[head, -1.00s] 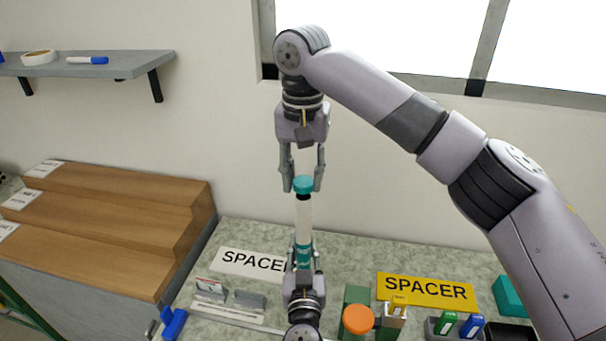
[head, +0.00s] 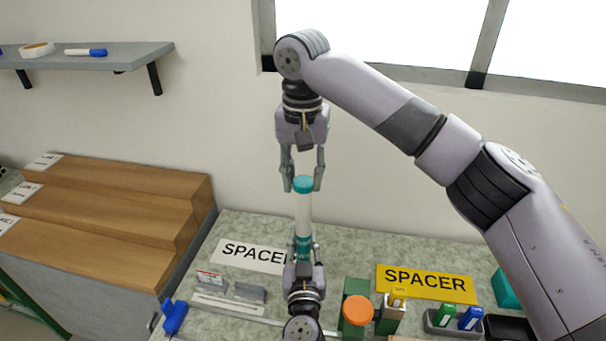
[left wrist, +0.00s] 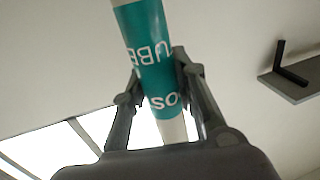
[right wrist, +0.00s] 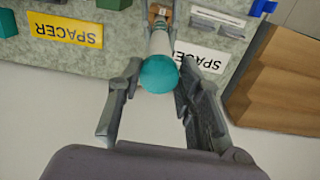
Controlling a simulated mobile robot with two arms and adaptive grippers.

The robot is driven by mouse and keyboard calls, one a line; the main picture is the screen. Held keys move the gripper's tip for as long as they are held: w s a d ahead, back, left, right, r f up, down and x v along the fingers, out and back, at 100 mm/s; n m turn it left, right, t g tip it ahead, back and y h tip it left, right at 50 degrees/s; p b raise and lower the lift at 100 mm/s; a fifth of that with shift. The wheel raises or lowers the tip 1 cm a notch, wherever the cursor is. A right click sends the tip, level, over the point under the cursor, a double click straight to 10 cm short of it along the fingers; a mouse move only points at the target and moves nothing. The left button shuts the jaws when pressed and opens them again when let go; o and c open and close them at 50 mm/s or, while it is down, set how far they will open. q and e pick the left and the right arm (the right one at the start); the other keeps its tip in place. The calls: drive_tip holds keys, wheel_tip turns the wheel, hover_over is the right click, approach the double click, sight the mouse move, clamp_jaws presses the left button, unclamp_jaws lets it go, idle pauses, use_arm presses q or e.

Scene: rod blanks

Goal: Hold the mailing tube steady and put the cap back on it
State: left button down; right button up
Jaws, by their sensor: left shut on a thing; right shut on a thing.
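The mailing tube (head: 303,212) stands upright, white with a teal printed band that shows in the left wrist view (left wrist: 150,45). My left gripper (head: 303,245) is shut on the tube around its teal band, from below. The teal cap (head: 303,184) is at the tube's top end, in line with it. My right gripper (head: 303,186) points down from above, shut on the cap with a finger on either side. In the right wrist view the round cap top (right wrist: 159,74) hides the joint between cap and tube, so I cannot tell how far it is seated.
Below lies a speckled bench with a white SPACER label (head: 250,256) and a yellow SPACER label (head: 427,283). An orange-topped item (head: 357,310) stands right of my left gripper. Wooden steps (head: 120,205) are at left. The wall behind is clear around the tube.

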drive_tip(key=shift+f, duration=0.55)
drive_tip(key=m, duration=0.5)
drive_tip(key=shift+a+m, duration=0.15)
drive_tip(key=shift+m, duration=0.25)
drive_tip(key=m, duration=0.4)
drive_tip(key=shift+w, duration=0.1)
drive_tip(key=m, duration=0.5)
drive_tip(key=shift+w+m, duration=0.1)
drive_tip(key=shift+m, duration=0.2)
drive_tip(key=m, duration=0.4)
drive_tip(key=shift+w, duration=0.1)
drive_tip(key=o, duration=0.7)
